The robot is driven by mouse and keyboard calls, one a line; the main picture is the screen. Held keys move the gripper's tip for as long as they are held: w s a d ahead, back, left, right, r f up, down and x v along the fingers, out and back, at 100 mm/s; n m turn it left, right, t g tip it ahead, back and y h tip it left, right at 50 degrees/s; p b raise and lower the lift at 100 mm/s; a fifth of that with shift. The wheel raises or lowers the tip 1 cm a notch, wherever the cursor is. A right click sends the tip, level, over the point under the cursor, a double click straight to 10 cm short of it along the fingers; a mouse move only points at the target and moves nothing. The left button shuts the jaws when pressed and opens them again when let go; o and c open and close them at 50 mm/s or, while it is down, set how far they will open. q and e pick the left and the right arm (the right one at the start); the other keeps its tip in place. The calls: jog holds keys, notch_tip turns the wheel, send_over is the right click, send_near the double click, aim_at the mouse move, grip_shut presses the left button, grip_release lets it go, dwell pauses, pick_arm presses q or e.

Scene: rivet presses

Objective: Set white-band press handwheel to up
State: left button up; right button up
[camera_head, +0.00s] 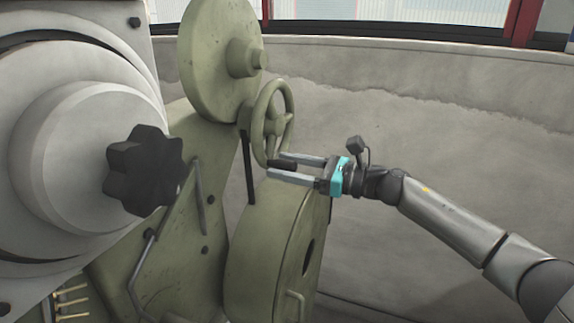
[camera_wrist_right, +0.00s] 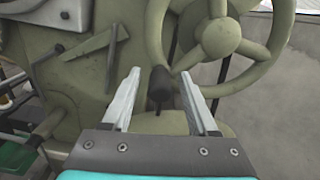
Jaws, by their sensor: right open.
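The green handwheel (camera_head: 272,118) is on the side of a green press (camera_head: 200,215). Its rim, spokes and hub also show in the right wrist view (camera_wrist_right: 222,38). A black handle (camera_head: 286,165) is at the low side of the wheel rim. My right gripper (camera_head: 277,164) is open at this handle. In the right wrist view the black handle (camera_wrist_right: 160,84) appears between the two spread fingers, with a gap on each side. Whether a finger touches it cannot be told. I make out no white band on this press. My left gripper is not in view.
A large pale machine part with a black star knob (camera_head: 146,170) fills the left foreground. A green round housing (camera_head: 262,245) stands below my right gripper. Bent rods (camera_head: 152,250) stick out at the press front. A concrete wall (camera_head: 430,125) is behind.

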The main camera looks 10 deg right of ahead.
grip_shut()
dwell(0.3)
dwell(1.1)
